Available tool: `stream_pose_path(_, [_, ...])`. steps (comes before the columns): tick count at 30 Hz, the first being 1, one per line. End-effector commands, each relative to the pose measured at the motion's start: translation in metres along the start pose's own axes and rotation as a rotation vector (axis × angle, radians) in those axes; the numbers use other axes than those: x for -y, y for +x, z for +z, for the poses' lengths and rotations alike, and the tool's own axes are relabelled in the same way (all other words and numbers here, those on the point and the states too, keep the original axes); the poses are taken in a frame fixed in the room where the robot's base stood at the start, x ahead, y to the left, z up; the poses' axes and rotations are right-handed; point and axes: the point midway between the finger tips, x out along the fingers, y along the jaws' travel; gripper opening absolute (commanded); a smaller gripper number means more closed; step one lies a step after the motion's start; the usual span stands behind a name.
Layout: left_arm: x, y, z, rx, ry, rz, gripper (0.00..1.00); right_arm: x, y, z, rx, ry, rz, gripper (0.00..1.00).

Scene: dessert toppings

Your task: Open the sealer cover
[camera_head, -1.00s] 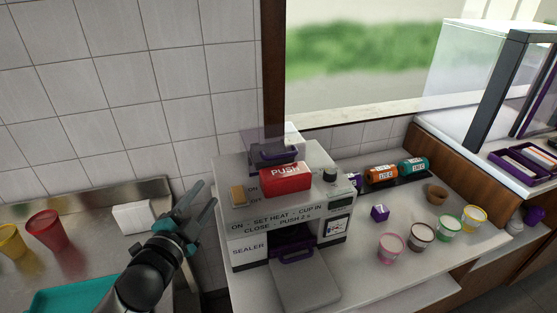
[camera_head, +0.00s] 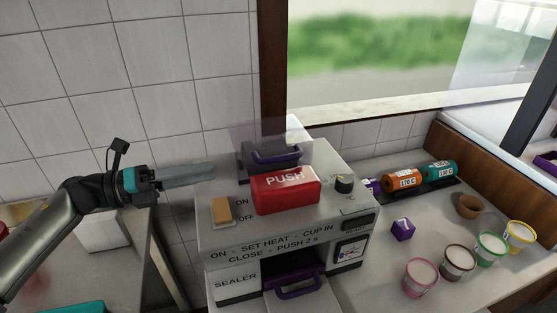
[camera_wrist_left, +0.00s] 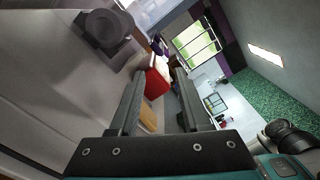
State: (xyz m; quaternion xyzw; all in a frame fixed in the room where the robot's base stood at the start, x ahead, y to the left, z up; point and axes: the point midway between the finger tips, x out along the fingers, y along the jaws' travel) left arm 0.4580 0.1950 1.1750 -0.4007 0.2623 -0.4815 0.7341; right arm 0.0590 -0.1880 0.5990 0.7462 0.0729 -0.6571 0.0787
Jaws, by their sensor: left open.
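The sealer (camera_head: 225,256) is a grey machine with a red PUSH button (camera_head: 285,190), which also shows in the left wrist view (camera_wrist_left: 156,82). Behind the button is a dark block with a purple handle (camera_head: 277,156) and a translucent purple panel (camera_head: 252,135). At the front, a second purple handle (camera_head: 300,288) sits at a dark opening. I cannot tell for sure which part is the cover. My left gripper (camera_head: 210,172) is open and empty, at the machine's upper left, pointing right towards the rear handle and apart from it. It frames the red button in the left wrist view (camera_wrist_left: 160,76).
An orange switch (camera_head: 222,210) and a dark knob (camera_head: 344,184) sit on the sealer's top. Several cups, including a pink one (camera_head: 421,278), and a purple cube (camera_head: 402,229) stand to the right. Orange (camera_head: 402,179) and teal (camera_head: 438,172) cylinders lie behind them. The tiled wall is close behind.

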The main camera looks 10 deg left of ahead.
Motion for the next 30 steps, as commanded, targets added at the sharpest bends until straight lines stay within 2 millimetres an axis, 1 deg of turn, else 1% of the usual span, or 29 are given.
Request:
stream_pose_path(2, [-0.001, 0.003, -0.001, -0.005, 0.003, -0.001, 0.47, 0.002, -0.001, 0.008, 0.012, 0.000, -0.002, 0.50])
stream_pose_path(5, [0.001, 0.014, 0.001, -0.004, 0.003, -0.002, 0.47, 0.004, -0.006, 0.019, 0.029, 0.000, -0.005, 0.50])
stream_pose_path(7, [0.003, 0.026, 0.001, -0.004, 0.003, -0.004, 0.47, 0.005, -0.010, 0.026, 0.040, 0.000, -0.007, 0.50])
stream_pose_path(10, [0.003, 0.047, 0.001, -0.003, 0.001, -0.005, 0.47, 0.006, -0.016, 0.032, 0.050, 0.000, -0.008, 0.50])
stream_pose_path(14, [0.004, 0.076, 0.002, -0.002, 0.001, -0.005, 0.47, 0.005, -0.022, 0.030, 0.050, 0.000, -0.008, 0.50])
stream_pose_path(18, [0.003, 0.106, 0.001, -0.002, 0.002, -0.004, 0.47, 0.004, -0.028, 0.024, 0.042, 0.000, -0.007, 0.50])
stream_pose_path(21, [0.002, 0.124, 0.001, -0.002, 0.001, -0.003, 0.47, 0.004, -0.031, 0.021, 0.036, 0.000, -0.006, 0.50])
stream_pose_path(25, [0.001, 0.140, 0.000, -0.002, 0.001, -0.002, 0.47, 0.004, -0.034, 0.019, 0.034, 0.000, -0.006, 0.50])
stream_pose_path(30, [0.000, 0.150, 0.000, -0.002, 0.001, 0.000, 0.47, 0.004, -0.035, 0.018, 0.033, 0.000, -0.006, 0.50])
